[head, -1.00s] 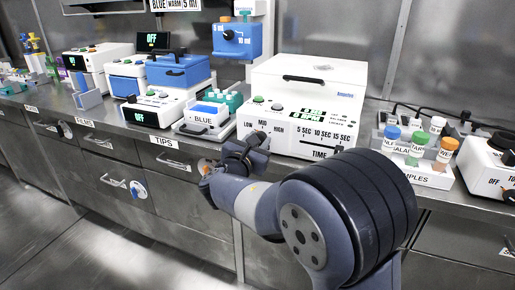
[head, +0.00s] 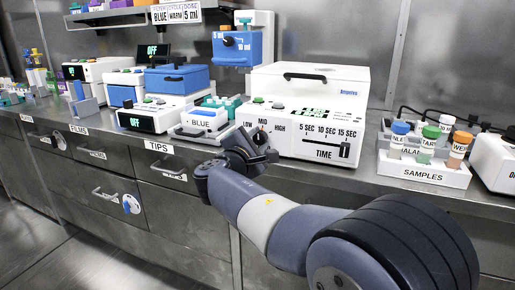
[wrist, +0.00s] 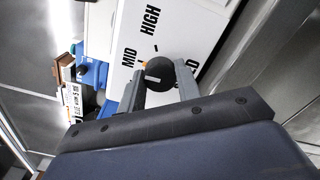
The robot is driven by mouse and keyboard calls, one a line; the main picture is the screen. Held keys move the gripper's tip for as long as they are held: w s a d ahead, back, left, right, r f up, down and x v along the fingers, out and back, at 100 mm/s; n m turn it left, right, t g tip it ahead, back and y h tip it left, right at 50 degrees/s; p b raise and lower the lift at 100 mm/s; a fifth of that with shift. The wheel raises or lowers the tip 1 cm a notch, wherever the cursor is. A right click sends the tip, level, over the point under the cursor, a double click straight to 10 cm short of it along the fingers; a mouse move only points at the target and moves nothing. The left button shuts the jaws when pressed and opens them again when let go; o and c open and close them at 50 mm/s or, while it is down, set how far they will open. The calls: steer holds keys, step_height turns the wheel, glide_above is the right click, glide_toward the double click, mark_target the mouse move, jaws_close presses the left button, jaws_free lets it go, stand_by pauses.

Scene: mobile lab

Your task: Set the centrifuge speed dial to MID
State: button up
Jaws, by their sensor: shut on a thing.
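The centrifuge (head: 310,90) is a white box on the counter with a display, a TIME slider (head: 345,150) and the speed labels LOW, MID and HIGH. The pointer faces the left side of the wrist view, slightly below the MID label (wrist: 128,57). HIGH (wrist: 150,20) is farther up.
A SAMPLES rack (head: 425,172) with capped tubes stands right of the centrifuge. A BLUE tray (head: 200,128) and a white device with an OFF display (head: 150,118) stand to the left. Drawers with handles lie below the counter edge.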

stand_by(0.4)
steer(key=o, duration=1)
steer(key=shift+s, duration=0.1)
steer(key=p+v, duration=0.2)
steer(key=v, duration=0.8)
steer(key=shift+s+a, duration=0.15)
steer(key=shift+s, duration=0.15)
